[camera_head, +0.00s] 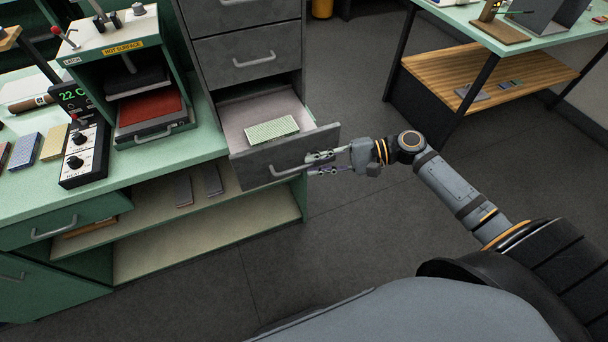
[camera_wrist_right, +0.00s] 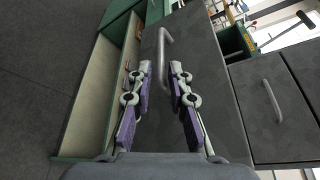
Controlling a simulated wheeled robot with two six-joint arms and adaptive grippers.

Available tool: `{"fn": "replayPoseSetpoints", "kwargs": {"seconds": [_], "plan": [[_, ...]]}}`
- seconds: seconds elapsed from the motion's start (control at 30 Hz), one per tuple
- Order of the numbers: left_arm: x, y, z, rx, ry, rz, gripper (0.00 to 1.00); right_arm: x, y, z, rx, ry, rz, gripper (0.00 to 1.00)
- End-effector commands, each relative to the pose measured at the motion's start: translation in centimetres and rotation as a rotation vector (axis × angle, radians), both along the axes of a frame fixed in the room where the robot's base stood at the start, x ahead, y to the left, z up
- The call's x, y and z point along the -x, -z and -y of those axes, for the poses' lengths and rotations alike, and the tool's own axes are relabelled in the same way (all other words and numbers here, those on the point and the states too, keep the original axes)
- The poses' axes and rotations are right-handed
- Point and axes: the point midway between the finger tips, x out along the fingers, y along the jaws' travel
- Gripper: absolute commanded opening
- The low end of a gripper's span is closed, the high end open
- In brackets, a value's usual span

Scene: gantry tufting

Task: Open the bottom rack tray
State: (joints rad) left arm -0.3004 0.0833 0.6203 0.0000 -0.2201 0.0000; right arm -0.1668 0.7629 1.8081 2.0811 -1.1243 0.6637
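The bottom rack tray (camera_head: 262,161) is a grey drawer pulled out of the rack in the head view. Its inside shows, with a pale green patterned block (camera_head: 271,128) lying in it. Its bar handle (camera_head: 283,172) is on the front face. My right gripper (camera_head: 318,163) is at the right end of that handle. In the wrist view the two fingers (camera_wrist_right: 161,70) are apart, with the handle (camera_wrist_right: 163,45) seen between them and a gap beside it. Whether they touch the handle is unclear. My left gripper is not in view.
Closed grey drawers (camera_head: 246,54) are above the tray. A green bench (camera_head: 40,200) with a hot press (camera_head: 130,75) and control box stands at left. A table (camera_head: 545,50) with a wooden shelf stands at upper right. The floor (camera_head: 340,230) in front is clear.

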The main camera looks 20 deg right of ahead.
Motion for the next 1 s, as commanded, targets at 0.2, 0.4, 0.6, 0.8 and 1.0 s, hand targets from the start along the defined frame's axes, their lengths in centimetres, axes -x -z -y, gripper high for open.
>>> {"fn": "replayPoseSetpoints", "kwargs": {"seconds": [0.2,0.4,0.6,0.8,1.0], "plan": [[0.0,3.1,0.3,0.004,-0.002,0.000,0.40,-0.9,0.9,-2.8,-0.002,0.000,0.003,0.19],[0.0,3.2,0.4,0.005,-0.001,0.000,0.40,-1.0,0.7,-3.4,0.001,0.001,-0.001,0.19],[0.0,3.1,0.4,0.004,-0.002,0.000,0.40,-1.0,0.7,-3.4,0.002,0.001,-0.001,0.12],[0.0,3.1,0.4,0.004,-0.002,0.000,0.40,-1.0,0.7,-3.4,0.001,0.002,-0.002,0.00],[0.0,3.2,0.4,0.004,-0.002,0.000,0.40,-1.0,0.8,-3.4,0.001,0.002,-0.003,0.00]]}}
